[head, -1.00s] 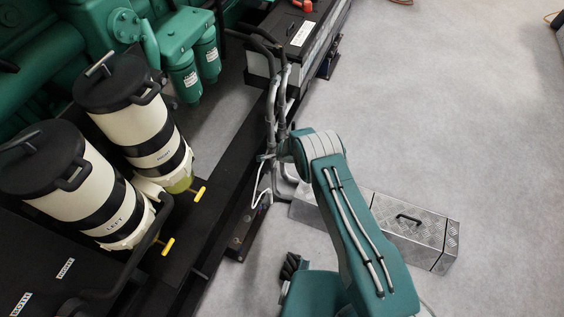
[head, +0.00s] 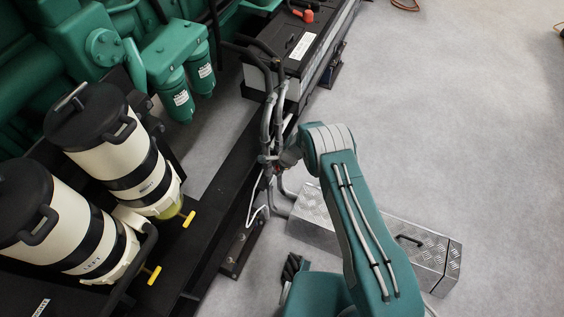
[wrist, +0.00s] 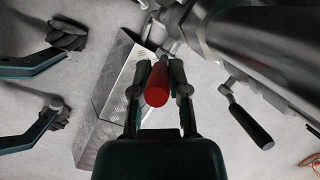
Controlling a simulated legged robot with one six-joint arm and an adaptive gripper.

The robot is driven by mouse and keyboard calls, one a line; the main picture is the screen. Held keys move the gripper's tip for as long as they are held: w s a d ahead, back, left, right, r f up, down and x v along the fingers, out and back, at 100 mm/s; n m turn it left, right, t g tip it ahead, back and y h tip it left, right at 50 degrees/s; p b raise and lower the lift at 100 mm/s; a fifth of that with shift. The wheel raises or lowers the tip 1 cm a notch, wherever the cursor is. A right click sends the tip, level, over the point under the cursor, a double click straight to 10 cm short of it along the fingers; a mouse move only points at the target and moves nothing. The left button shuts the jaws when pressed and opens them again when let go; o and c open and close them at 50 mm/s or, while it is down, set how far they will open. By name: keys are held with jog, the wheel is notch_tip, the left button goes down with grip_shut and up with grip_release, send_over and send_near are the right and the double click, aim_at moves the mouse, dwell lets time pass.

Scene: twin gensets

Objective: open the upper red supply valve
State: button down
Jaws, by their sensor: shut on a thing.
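The red valve handle (wrist: 156,88) sits between the two fingers of my gripper (wrist: 160,76) in the wrist view. The fingers are shut on it from both sides, and its rounded end faces the camera. A grey pipe and fitting (wrist: 170,44) lie just beyond the handle. In the head view, only a small spot of red (head: 278,167) shows at the pipes by the end of my arm. The fingers are mostly hidden there. I cannot tell how far the valve is turned.
Grey pipes (head: 266,120) rise beside the arm's end. A black-gripped lever (wrist: 250,122) is to the right in the wrist view. A metal toolbox (head: 385,240) lies on the floor under my arm. Cream filter canisters (head: 130,155) stand left. The floor at right is clear.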

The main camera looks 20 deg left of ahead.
jog(key=shift+w+a+r+g, duration=0.25)
jog(key=shift+w+g, duration=0.05)
jog(key=shift+g, duration=0.2)
jog(key=shift+w+r, duration=0.1)
jog(key=shift+w, duration=0.1)
jog(key=c, duration=0.6)
grip_release()
jog(key=shift+g, duration=0.3)
jog(key=v, duration=1.1)
jog(key=shift+d+r, duration=0.2)
jog(key=shift+r, duration=0.1)
